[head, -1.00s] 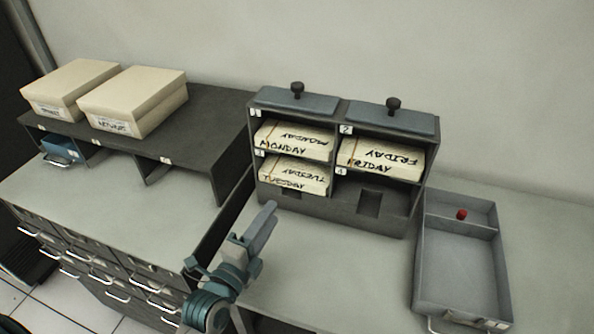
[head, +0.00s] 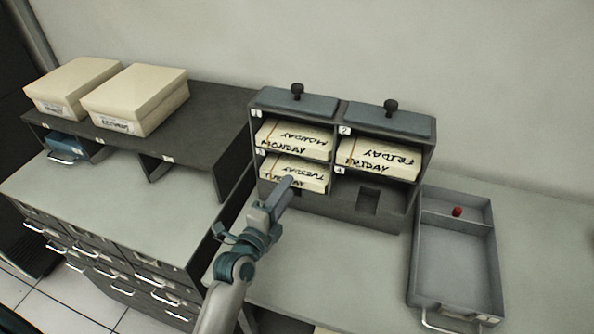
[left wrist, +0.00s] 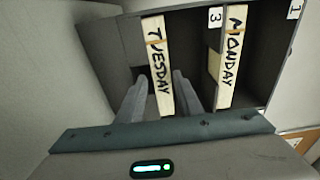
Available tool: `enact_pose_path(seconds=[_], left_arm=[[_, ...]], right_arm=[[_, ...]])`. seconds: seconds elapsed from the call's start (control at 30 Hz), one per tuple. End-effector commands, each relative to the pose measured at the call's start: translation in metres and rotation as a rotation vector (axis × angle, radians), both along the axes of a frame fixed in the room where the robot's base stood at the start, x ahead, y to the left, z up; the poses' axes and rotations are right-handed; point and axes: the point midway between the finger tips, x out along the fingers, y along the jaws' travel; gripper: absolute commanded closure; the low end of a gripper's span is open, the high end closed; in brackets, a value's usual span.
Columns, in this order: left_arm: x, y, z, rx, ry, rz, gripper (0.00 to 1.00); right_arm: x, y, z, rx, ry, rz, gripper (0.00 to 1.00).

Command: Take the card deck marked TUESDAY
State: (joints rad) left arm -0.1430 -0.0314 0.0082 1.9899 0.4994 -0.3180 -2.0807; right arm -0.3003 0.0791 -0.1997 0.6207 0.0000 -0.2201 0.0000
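The card deck marked TUESDAY (head: 308,174) lies in the lower left compartment, numbered 3, of the grey pigeonhole rack (head: 350,209). My left gripper (head: 285,187) is in front of that compartment and hides part of the deck's front lettering. In the left wrist view the TUESDAY deck (left wrist: 157,66) stands between the two fingers of my left gripper (left wrist: 157,92). The fingers are open, with a gap visible beside the deck. My right gripper is in no view.
The MONDAY deck (head: 294,139) lies directly above, and the FRIDAY deck (head: 379,156) is in compartment 2. Compartment 4 is empty. A grey tray (head: 457,262) with a small red object (head: 457,211) stands at right. Two cardboard boxes sit on the left shelf.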

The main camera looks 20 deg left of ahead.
Motion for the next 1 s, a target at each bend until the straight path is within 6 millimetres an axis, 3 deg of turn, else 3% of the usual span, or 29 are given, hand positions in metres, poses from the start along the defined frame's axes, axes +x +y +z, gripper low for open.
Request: enact_pose_path(seconds=[0.3,0.5,1.0], left_arm=[[0.031,-0.002,0.007,-0.003,-0.001,0.001,0.67],[0.048,-0.004,0.004,-0.001,0.0,0.001,0.67],[0.05,-0.005,0.002,-0.001,0.0,0.0,0.67]], right_arm=[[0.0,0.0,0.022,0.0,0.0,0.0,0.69],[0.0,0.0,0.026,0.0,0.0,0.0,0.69],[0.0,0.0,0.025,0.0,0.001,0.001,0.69]])
